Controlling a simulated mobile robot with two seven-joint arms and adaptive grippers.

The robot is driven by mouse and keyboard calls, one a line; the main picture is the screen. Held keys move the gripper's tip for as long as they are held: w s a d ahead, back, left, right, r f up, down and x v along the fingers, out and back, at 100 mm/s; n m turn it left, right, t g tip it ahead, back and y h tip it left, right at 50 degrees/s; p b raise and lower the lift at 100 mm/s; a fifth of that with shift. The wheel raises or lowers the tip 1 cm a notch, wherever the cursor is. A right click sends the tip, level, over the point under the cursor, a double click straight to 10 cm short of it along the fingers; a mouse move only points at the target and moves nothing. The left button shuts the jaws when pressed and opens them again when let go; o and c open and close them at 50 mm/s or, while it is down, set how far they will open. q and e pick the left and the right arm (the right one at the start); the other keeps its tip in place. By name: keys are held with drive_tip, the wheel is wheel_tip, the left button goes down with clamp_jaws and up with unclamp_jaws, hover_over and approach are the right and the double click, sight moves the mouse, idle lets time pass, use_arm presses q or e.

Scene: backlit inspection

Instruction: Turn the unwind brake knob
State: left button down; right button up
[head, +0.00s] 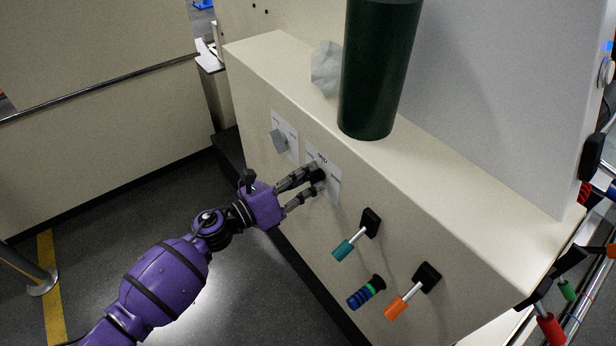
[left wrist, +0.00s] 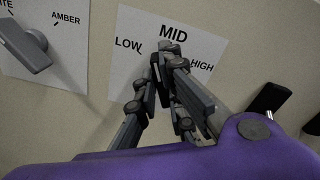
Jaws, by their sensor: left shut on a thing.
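A dark knob (head: 319,174) sits on a white label plate (head: 334,186) on the cream panel's sloping front. In the left wrist view the plate (left wrist: 133,68) reads LOW, MID and HIGH, with MID at the top. My left gripper (head: 314,180) has its fingers around this knob and is shut on it. In the left wrist view the fingers (left wrist: 166,76) cover most of the knob, so its pointing direction is hard to tell. My right gripper is not in view.
A grey knob (head: 279,140) with an AMBER label is to the left. Teal (head: 343,249) and orange (head: 397,306) handled levers and a blue-banded part (head: 366,292) are to the right. A dark green cylinder (head: 378,75) and crumpled white paper (head: 326,67) stand on the ledge above.

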use_arm(q)
drive_tip(key=n+p, duration=0.1)
drive_tip(key=n, duration=0.5)
drive_tip(key=shift+w+a, duration=0.1)
drive_tip(key=shift+w, duration=0.05)
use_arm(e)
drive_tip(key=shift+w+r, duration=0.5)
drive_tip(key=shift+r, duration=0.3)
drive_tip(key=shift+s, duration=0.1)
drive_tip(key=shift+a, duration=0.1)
use_arm(q)
drive_tip(key=c, duration=1.9)
unclamp_jaws()
drive_tip(key=shift+f, duration=0.1)
drive_tip(key=shift+o, duration=0.2)
